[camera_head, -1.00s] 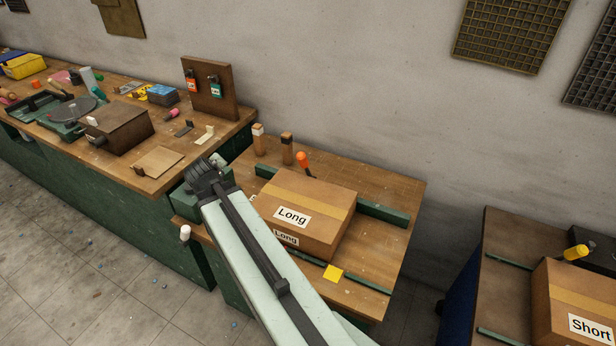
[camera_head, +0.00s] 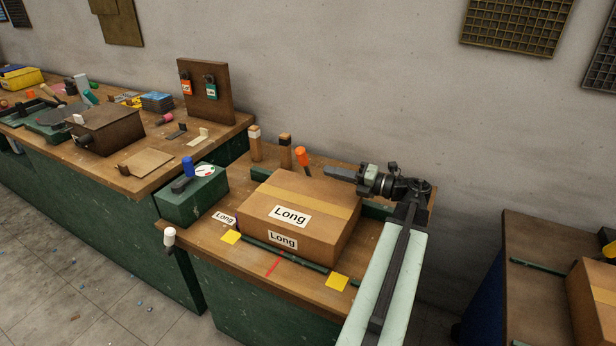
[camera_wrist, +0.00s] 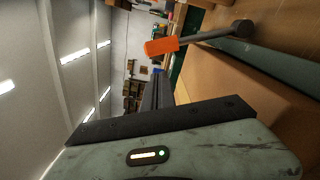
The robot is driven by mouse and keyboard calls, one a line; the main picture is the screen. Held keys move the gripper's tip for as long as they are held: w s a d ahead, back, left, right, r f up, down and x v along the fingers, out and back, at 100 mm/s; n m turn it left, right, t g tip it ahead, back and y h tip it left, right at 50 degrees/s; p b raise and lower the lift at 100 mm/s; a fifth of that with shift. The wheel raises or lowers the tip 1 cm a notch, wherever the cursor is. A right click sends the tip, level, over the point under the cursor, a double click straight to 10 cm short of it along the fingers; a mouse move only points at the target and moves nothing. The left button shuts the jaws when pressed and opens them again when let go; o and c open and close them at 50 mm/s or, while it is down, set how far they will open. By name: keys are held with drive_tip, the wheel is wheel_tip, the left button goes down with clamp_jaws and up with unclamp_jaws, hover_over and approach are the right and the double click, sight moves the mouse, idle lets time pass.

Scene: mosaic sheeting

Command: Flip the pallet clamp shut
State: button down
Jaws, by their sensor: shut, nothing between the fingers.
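The clamp is a lever with an orange handle (camera_head: 302,156), standing up and leaning a little left behind the box marked Long (camera_head: 300,215). In the wrist view the orange handle (camera_wrist: 161,47) shows with its grey rod running to a dark pivot (camera_wrist: 241,28) by the green rail. My gripper (camera_head: 331,172) is shut and empty. It points left over the back right of the Long box, just right of the handle and apart from it. In the wrist view the dark fingers (camera_wrist: 156,92) point toward the handle's side of the scene.
A green rail (camera_head: 378,211) runs behind the box. Two wooden posts (camera_head: 285,150) stand left of the handle. A green box with a blue knob (camera_head: 187,168) sits at the bench's left. Another bench with a box (camera_head: 594,300) stands right. Yellow squares (camera_head: 337,282) mark the front.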

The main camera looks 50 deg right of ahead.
drive_tip(key=shift+s+d+f, duration=0.3)
drive_tip(key=shift+s+d, duration=0.1)
drive_tip(key=shift+s, duration=0.25)
drive_tip(key=shift+w, duration=0.1)
